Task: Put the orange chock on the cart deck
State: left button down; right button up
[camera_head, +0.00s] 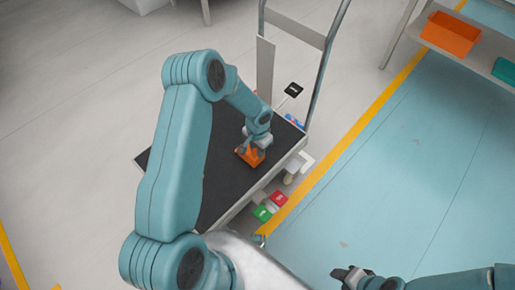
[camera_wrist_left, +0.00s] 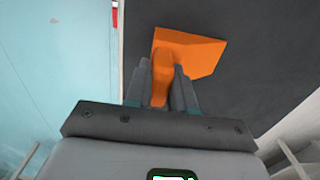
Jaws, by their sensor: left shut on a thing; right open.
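The orange chock (camera_head: 249,156) is at the cart deck's right side in the head view, under my left gripper (camera_head: 254,146). In the left wrist view the orange chock (camera_wrist_left: 190,52) sits between the fingers of my left gripper (camera_wrist_left: 161,75), which is shut on it. The dark cart deck (camera_head: 225,185) lies beneath the chock and also fills much of the left wrist view (camera_wrist_left: 255,90). I cannot tell for sure whether the chock touches the deck. My right gripper (camera_head: 350,274) is open and empty at the bottom of the head view, over the blue floor.
The cart's handle frame (camera_head: 325,60) rises at the deck's far end. Red (camera_head: 278,198) and green (camera_head: 262,213) blocks are low beside the cart's right edge. A shelf at the upper right holds an orange bin (camera_head: 450,35) and a teal bin (camera_head: 505,71). The blue floor is clear.

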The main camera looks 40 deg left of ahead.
pick_arm(q)
jog(key=c, duration=1)
grip_release()
jog(key=shift+o, duration=0.2)
jog(key=shift+r+p, duration=0.3)
notch_tip(320, 180, up, 10)
jog(key=shift+r+p, duration=0.15)
jog(key=shift+p, duration=0.7)
jog(key=s+d+f+n+h, duration=0.1)
jog(key=s+d+f, duration=0.3)
jog(key=s+d, duration=0.5)
jog(key=s+d+f+n+h, duration=0.2)
jog(key=s+d+f, duration=0.3)
jog(key=s+d, duration=0.4)
jog(key=d+h, duration=0.1)
jog(key=d, duration=0.2)
jog(key=shift+s, duration=0.2)
